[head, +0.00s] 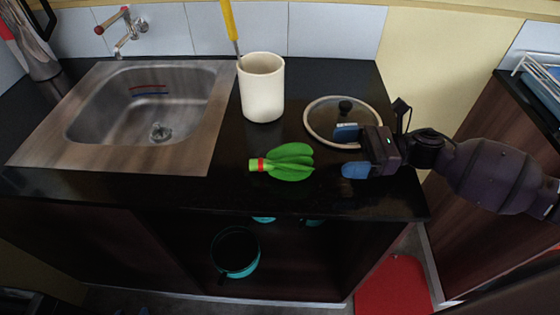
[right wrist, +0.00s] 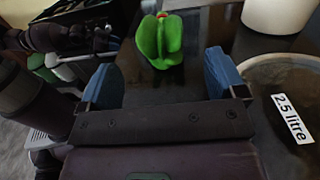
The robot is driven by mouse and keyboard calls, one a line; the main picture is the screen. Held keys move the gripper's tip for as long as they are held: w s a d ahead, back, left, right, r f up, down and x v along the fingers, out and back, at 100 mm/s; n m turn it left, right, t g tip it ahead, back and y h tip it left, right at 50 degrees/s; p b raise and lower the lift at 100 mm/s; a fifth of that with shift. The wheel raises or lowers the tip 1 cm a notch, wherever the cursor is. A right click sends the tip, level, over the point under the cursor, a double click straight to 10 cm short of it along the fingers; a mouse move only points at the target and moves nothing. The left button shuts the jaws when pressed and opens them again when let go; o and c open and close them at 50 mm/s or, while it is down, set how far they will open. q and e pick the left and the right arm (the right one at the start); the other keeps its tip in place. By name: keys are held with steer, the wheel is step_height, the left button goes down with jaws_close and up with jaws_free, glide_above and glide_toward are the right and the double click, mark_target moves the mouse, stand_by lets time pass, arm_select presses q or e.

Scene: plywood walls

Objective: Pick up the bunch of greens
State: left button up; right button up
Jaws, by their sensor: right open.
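The bunch of greens (head: 286,162) lies on the black countertop in front of the white pot, its leaves to the right and its red band to the left. It also shows in the right wrist view (right wrist: 160,40), ahead of the fingers. My right gripper (head: 350,152) is open, with blue fingertips, and is a little to the right of the leaves. Nothing is between its fingers, and it is apart from the greens. In the right wrist view, the right gripper (right wrist: 165,80) has its two blue fingers spread wide. My left gripper is not in view in the head view.
A round glass lid (head: 320,117) lies behind my right gripper. A white pot (head: 262,90) with a yellow-handled utensil stands behind the greens. A steel sink (head: 150,105) is at the left. The counter's front edge is close to the greens. A teal pot (head: 236,256) is on a shelf below.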

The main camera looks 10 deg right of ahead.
mark_target(298, 155)
steer(key=a, duration=0.2)
steer(key=w+a, duration=0.1)
steer(key=a, duration=0.1)
steer(key=shift+a, duration=0.15)
steer(key=shift+w+a+f+p, duration=0.15)
steer(key=shift+a, duration=0.8)
steer(key=shift+w+a+f+p, duration=0.1)
steer(key=shift+w+a+p, duration=0.05)
steer(key=shift+a, duration=0.85)
steer(key=shift+w+a+f+p, duration=0.15)
steer(key=shift+a, duration=0.8)
steer(key=c, duration=1.1)
